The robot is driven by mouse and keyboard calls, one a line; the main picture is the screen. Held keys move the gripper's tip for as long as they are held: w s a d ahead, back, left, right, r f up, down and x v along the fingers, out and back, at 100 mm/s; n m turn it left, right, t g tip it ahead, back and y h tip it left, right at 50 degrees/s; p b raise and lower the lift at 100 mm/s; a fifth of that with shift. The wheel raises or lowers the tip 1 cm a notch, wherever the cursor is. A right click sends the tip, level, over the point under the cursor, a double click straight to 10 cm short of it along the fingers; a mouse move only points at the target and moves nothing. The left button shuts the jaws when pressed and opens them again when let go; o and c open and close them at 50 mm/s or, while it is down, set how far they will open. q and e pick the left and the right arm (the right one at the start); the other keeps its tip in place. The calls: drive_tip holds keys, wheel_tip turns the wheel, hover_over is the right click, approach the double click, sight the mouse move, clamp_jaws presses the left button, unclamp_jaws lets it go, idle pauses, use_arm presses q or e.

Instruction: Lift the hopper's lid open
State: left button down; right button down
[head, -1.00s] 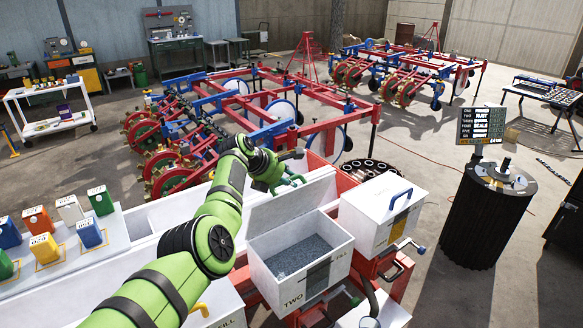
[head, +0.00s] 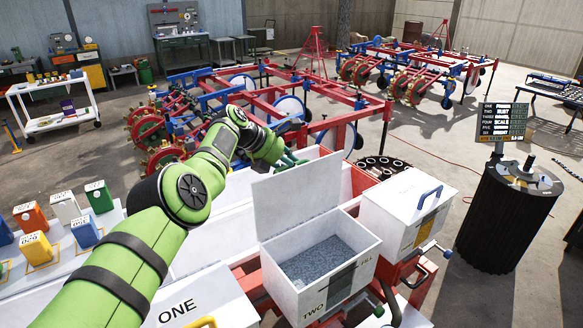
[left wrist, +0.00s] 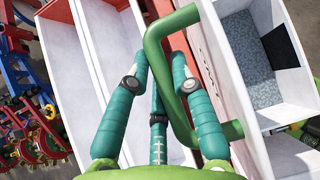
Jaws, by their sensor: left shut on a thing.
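The hopper marked TWO (head: 345,272) is a white box holding grey granules (head: 316,260). Its white lid (head: 297,190) stands raised at the far edge, with its inner face towards the head camera. My left gripper (head: 291,160) is behind the lid's upper edge, partly hidden in the head view. In the left wrist view, the teal fingers of my left gripper (left wrist: 160,72) are closed around a green bar handle (left wrist: 154,50) on the lid's outer side. The hopper's open inside (left wrist: 248,60) shows at right there. My right gripper is in neither view.
A closed white hopper with a blue handle (head: 430,195) stands right of the open one. Hopper ONE (head: 195,296) stands at left. A long white trough (head: 205,215) runs behind them. A dark drum (head: 500,220) stands at far right, with clear floor before it.

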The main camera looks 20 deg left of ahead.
use_arm(q)
drive_tip(key=shift+a+f, duration=0.15)
drive_tip(key=shift+f, duration=0.05)
idle(0.3)
drive_tip(key=c, duration=1)
unclamp_jaws()
drive_tip(key=shift+c, duration=0.2)
drive_tip(key=v, duration=1.2)
drive_tip(key=shift+w+r, duration=0.15)
